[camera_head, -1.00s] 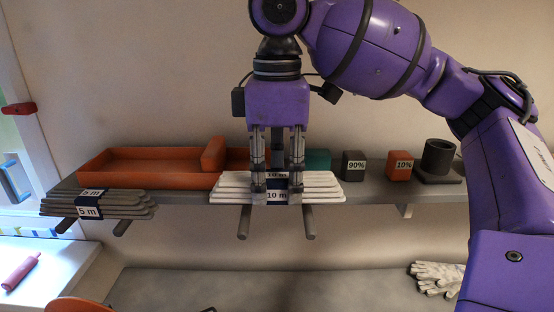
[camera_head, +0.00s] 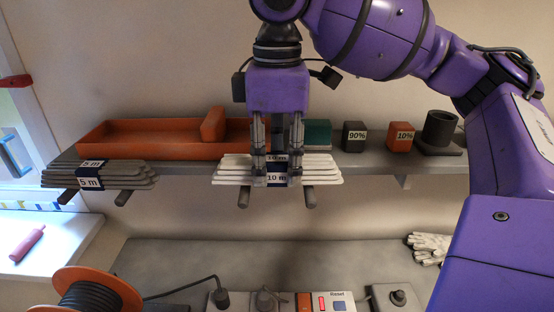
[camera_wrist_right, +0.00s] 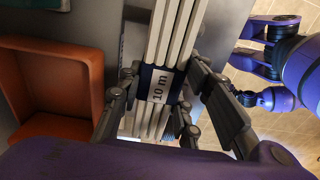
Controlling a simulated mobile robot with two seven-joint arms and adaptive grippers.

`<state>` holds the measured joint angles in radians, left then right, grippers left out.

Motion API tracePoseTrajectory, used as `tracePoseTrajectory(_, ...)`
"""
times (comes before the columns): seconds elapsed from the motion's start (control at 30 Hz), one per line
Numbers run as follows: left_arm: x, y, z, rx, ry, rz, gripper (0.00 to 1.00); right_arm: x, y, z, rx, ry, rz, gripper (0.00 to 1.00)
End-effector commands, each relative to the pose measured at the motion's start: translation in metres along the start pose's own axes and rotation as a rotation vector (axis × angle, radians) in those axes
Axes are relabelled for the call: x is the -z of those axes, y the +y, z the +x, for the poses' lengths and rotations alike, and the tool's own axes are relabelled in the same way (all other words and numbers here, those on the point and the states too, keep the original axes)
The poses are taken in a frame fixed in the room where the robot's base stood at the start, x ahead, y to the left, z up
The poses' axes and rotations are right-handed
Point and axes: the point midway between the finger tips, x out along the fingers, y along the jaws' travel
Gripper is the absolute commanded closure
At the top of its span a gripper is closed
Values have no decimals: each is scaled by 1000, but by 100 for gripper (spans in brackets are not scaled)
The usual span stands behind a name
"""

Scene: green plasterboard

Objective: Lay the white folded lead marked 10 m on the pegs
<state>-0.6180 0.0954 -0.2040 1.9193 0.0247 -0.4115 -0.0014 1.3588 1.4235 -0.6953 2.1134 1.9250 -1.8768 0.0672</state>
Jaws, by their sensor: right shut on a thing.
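The white folded lead (camera_head: 229,172), with a dark band marked 10 m, lies level at the shelf front. My right gripper (camera_head: 277,170) points down and is shut on its banded middle. In the right wrist view, the gripper's fingers (camera_wrist_right: 160,95) are on either side of the band and the white strands (camera_wrist_right: 172,40). Two grey pegs, a left one (camera_head: 243,199) and a right one (camera_head: 309,197), stick out under the lead. Their rear parts are hidden, and I cannot tell whether the lead touches them.
A dark 5 m lead (camera_head: 125,176) rests on pegs at left. An orange tray (camera_head: 95,140), a 90% block (camera_head: 354,137), a 10% block (camera_head: 400,137) and a dark cup (camera_head: 440,130) stand on the shelf. Below are a cable reel (camera_head: 95,295) and gloves (camera_head: 428,246).

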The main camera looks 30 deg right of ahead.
Motion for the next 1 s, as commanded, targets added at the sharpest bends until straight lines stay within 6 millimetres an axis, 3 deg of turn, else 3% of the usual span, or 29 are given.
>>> tracePoseTrajectory(0.77, 0, 0, 0, 0, -1, 2, 60, 0, 0, 12, -1, 0, 0, 100)
tracePoseTrajectory(0.8, 0, 0, 0, 0, -1, 2, 60, 0, 0, 12, -1, 1, 0, 62)
tracePoseTrajectory(0.93, 0, 0, 0, 0, -1, 2, 60, 0, 0, 12, -1, 0, 0, 46)
tracePoseTrajectory(1.0, -1, 0, 0, 0, -1, 2, 60, 0, 0, 12, 0, 0, 0, 46)
